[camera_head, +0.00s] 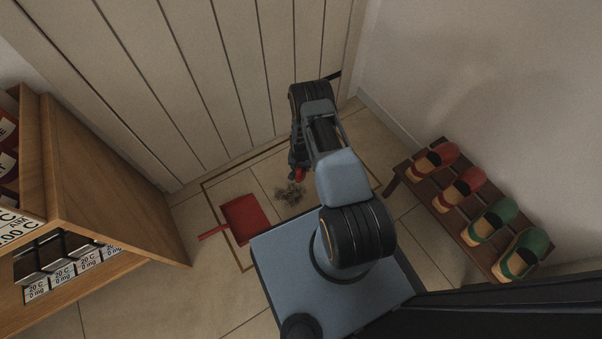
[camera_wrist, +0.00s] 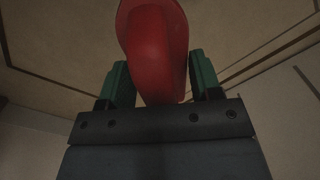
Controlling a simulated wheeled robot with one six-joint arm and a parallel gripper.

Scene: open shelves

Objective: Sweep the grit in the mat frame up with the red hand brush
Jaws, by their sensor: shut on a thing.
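My gripper (camera_head: 296,163) is low over the floor by the door. In the wrist view its two green fingers (camera_wrist: 160,78) are shut on the red hand brush (camera_wrist: 155,45), one on each side. The brush also shows as a small red patch (camera_head: 300,175) in the head view; its bristles are hidden. A dark patch of grit (camera_head: 290,193) lies on the tiles inside the mat frame (camera_head: 208,200), just below the brush in the picture. A red dustpan (camera_head: 246,218) lies flat left of the grit, its handle pointing left across the frame's edge.
A plank door (camera_head: 200,75) stands behind the frame. A wooden shelf unit (camera_head: 110,200) with price labels is at the left. A dark slatted rack (camera_head: 450,215) with red and green clogs stands at the right by the white wall (camera_head: 460,80). Bare tiles lie between shelf and frame.

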